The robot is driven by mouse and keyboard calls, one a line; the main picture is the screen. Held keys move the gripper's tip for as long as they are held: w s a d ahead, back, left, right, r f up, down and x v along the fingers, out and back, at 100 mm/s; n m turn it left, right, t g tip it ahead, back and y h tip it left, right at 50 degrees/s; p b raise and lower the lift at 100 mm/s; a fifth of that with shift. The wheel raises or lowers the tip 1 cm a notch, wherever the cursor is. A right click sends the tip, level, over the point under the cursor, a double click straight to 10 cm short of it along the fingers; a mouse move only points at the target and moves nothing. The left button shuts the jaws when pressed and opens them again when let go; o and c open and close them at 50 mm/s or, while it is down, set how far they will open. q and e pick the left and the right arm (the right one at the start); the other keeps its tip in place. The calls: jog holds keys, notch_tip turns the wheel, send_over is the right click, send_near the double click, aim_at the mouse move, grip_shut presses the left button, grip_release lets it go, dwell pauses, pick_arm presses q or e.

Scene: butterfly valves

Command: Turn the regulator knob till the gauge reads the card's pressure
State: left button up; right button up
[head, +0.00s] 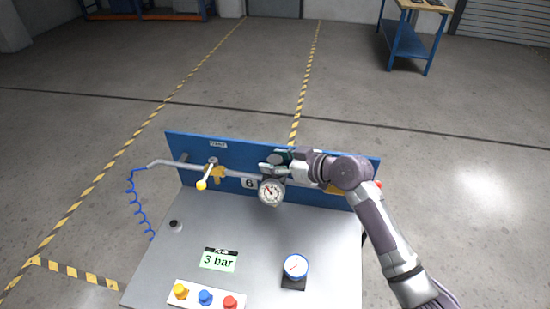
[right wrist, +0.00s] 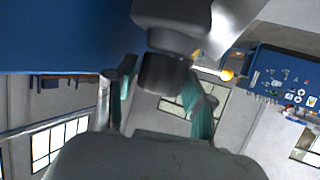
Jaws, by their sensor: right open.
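The card (head: 219,260) reads "3 bar" and lies on the grey bench top. The round white gauge (head: 271,190) hangs on the pipe line in front of the blue panel; its needle tilts to the upper left, but its numbers are too small to read. My right gripper (head: 268,166) is just above this gauge, its arm coming in from the right. In the right wrist view, a dark round knob (right wrist: 165,74) shows between the open teal-padded fingers; I cannot tell whether they touch it. In the head view the gripper largely hides the knob. My left gripper is out of view.
A yellow-handled valve (head: 203,184) sits on the pipe to the left. A second gauge (head: 296,267) stands on the bench top at right. A strip with yellow, blue and red buttons (head: 205,297) lies at the front. A blue coiled hose (head: 133,200) hangs at left.

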jog(key=shift+w+a+f, duration=0.1)
jog(key=c, duration=0.9)
jog(key=shift+r+m+h+p, duration=0.2)
jog(key=shift+m+h+p, duration=0.1)
jog(key=shift+p, duration=0.35)
jog(key=shift+f+m+t+h+p, duration=0.1)
jog(key=shift+m+t+h+p, duration=0.25)
jog(key=shift+t, duration=0.25)
jog(key=shift+f, duration=0.1)
